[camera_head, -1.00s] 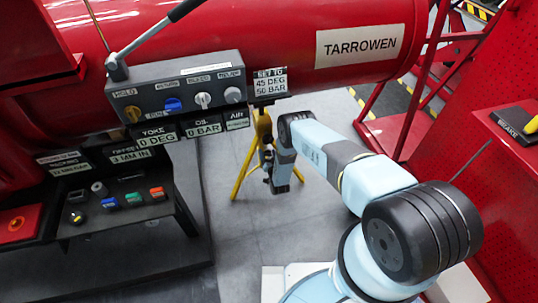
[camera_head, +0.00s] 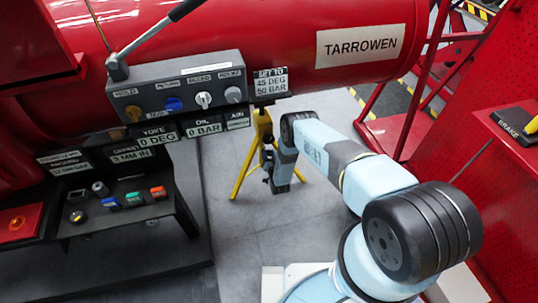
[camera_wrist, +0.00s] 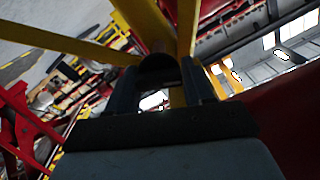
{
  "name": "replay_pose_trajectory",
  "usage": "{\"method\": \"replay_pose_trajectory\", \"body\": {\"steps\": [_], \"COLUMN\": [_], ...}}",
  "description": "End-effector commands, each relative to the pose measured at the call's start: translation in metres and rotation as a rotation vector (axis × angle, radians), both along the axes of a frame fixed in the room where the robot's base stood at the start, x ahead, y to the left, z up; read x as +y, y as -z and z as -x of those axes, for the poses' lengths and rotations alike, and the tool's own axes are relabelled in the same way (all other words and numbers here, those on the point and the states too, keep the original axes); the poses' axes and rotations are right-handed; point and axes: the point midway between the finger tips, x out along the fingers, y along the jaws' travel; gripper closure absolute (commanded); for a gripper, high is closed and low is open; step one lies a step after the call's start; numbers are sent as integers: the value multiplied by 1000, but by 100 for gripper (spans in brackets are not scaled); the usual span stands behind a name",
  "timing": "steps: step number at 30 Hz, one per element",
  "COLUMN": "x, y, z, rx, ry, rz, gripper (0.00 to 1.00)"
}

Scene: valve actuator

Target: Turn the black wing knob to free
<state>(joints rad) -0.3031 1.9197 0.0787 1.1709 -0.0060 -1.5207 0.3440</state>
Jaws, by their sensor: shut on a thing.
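The black wing knob (camera_wrist: 158,66) shows in the wrist view as a dark rounded shape by the yellow legs of a stand. Its wings and its angle cannot be made out. My gripper (camera_wrist: 160,82) has a finger on either side of this dark shape and is shut on it. In the head view my gripper (camera_head: 268,172) is low beside the yellow stand (camera_head: 243,175), under the red cylinder. The knob is too small and dark there to tell apart from my fingers.
The red cylinder (camera_head: 230,50) and a grey valve panel (camera_head: 185,92) with several knobs and a lever stand above left. A lower button panel (camera_head: 115,200) is at the left. A red cabinet (camera_head: 500,170) is at the right. Bare floor (camera_head: 235,235) lies around the stand.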

Motion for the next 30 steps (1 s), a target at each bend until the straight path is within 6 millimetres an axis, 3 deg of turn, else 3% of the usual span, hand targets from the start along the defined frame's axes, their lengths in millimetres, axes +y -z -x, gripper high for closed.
{"method": "replay_pose_trajectory", "body": {"steps": [8, 9, 15, 24, 30], "x": [-3, -3, -2, -3, -9], "y": [0, 1, 0, 1, 1], "z": [0, 0, 0, 2, 24], "rx": [8, 8, 8, 8, 11], "ry": [4, 4, 4, 3, 3], "rz": [-25, -25, -25, -25, -24], "gripper": [79, 47, 28, 28, 28]}}
